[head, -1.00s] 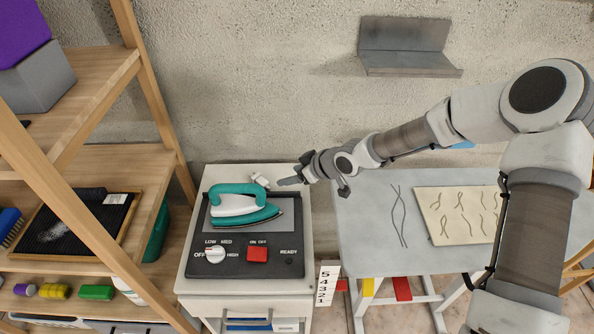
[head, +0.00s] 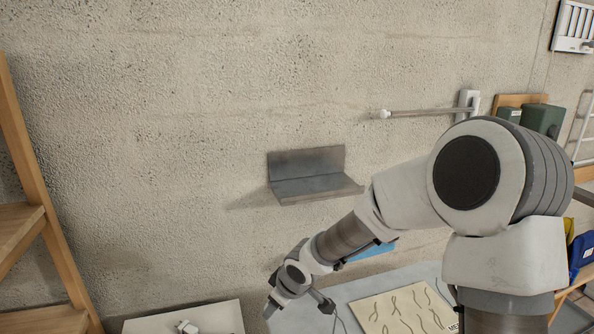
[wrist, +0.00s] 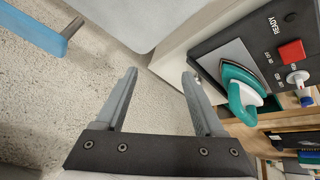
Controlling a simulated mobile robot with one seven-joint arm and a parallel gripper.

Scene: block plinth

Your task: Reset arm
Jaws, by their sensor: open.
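My gripper (wrist: 160,76) is open and empty in the wrist view, with its two grey fingers apart. It also shows low in the head view (head: 298,309), in front of the wall, at the end of my bent arm. A teal and white iron (wrist: 241,90) rests on a dark control panel (wrist: 262,38) to the right of the fingers in the wrist view. The fingers look clear of the iron. The head view cuts off the iron and panel, showing only the back of the white cabinet top (head: 215,318).
A grey metal shelf (head: 315,186) is fixed to the wall above my gripper. A grey table with a beige board of squiggles (head: 400,312) lies at lower right. Wooden shelving (head: 30,150) stands at left. A wall rod (head: 425,112) and green containers (head: 540,118) are at upper right.

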